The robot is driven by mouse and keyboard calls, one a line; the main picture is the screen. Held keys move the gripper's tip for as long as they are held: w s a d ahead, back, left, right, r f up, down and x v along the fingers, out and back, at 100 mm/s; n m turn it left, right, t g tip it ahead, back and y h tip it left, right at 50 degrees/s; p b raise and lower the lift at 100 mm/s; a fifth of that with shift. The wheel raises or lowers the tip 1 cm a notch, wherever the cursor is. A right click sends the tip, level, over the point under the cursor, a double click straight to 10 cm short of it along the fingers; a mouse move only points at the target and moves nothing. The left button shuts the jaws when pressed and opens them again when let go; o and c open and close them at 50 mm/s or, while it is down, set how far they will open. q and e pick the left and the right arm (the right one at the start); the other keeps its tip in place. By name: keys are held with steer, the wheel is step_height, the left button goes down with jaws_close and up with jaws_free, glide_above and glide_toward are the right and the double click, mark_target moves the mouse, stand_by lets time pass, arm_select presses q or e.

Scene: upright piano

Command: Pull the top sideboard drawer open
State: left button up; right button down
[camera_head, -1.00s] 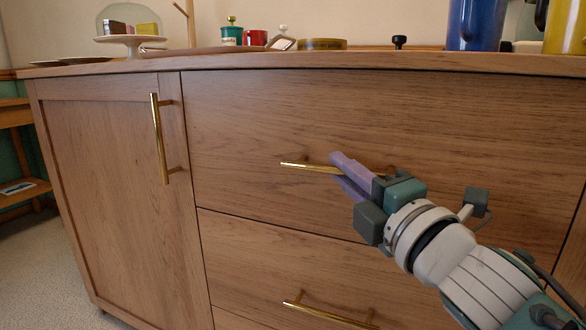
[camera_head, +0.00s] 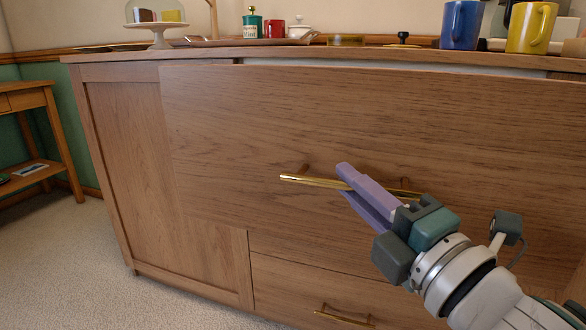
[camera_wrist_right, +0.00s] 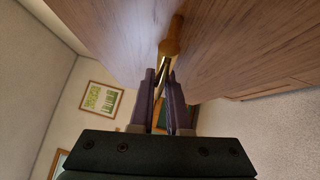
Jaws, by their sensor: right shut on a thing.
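The top sideboard drawer (camera_head: 400,120) stands out from the wooden sideboard (camera_head: 125,140), and its front now covers part of the cabinet door at left. A pale strip of its interior shows along its top edge. Its brass bar handle (camera_head: 305,180) runs across the drawer front. My right gripper (camera_head: 362,196) has its purple fingers shut on the handle, one above and one below it. In the right wrist view the fingers (camera_wrist_right: 166,100) close around the brass handle (camera_wrist_right: 171,40). My left gripper is not in view.
A lower drawer with its own brass handle (camera_head: 343,316) is shut. On the sideboard top stand a blue mug (camera_head: 461,25), a yellow mug (camera_head: 530,27), a red mug (camera_head: 273,29), a green tin (camera_head: 252,27) and a cake stand (camera_head: 157,30). Open carpet (camera_head: 60,265) lies at left.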

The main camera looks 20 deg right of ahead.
steer(key=shift+s+a+p, duration=0.15)
steer(key=shift+s+a, duration=0.4)
steer(key=shift+s, duration=0.25)
steer(key=shift+s+a+p, duration=0.15)
steer(key=shift+s+a, duration=0.4)
steer(key=shift+s, duration=0.25)
steer(key=shift+s+a+p, duration=0.15)
steer(key=shift+s+a, duration=0.4)
steer(key=shift+s, duration=0.25)
steer(key=c, duration=0.9)
jaws_free()
steer(key=p+v, duration=0.1)
steer(key=v, duration=0.9)
